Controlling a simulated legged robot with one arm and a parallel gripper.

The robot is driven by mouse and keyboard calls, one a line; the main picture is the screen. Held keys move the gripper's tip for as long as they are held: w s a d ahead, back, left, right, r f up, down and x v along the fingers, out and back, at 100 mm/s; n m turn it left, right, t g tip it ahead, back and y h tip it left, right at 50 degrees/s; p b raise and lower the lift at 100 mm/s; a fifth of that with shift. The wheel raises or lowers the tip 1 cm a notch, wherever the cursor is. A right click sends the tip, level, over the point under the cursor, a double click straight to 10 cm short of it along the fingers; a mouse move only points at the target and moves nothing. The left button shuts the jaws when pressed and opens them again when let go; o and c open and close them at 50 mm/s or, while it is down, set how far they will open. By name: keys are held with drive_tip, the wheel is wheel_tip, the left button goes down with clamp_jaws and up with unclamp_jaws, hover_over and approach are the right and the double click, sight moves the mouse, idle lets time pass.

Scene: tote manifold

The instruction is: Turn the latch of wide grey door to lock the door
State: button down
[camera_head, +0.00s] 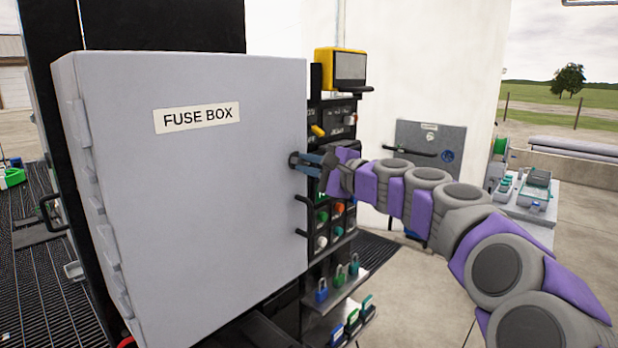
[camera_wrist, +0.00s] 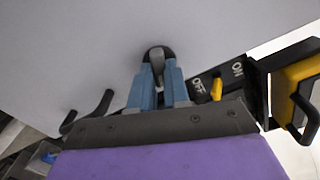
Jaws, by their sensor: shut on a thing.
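The wide grey door (camera_head: 200,200) carries a FUSE BOX label and fills the left middle of the head view. Its plain grey face also spans the top of the wrist view (camera_wrist: 60,50). A small latch (camera_wrist: 157,62), grey with a dark rounded surround, sits at the door's edge. My gripper (camera_head: 300,161) reaches in from the right at that edge. In the wrist view, the blue fingers of my gripper (camera_wrist: 158,88) are closed around the latch from both sides.
A black handle (camera_wrist: 95,112) lies near the latch. A yellow switch (camera_wrist: 216,90) marked ON and OFF is close on the other side. A yellow device (camera_head: 341,68) stands above the switch panel.

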drive_tip(key=shift+f+n+b, duration=0.2)
drive_tip(key=shift+n+b, duration=1.4)
drive_tip(key=shift+n, duration=0.3)
drive_tip(key=c, duration=1.3)
unclamp_jaws()
drive_tip(key=shift+o, duration=1)
drive_tip(key=shift+a+r, duration=0.1)
drive_tip(key=shift+a, duration=0.05)
drive_tip(key=p+v, duration=0.1)
drive_tip(key=v, duration=1.6)
drive_tip(key=shift+s, duration=0.1)
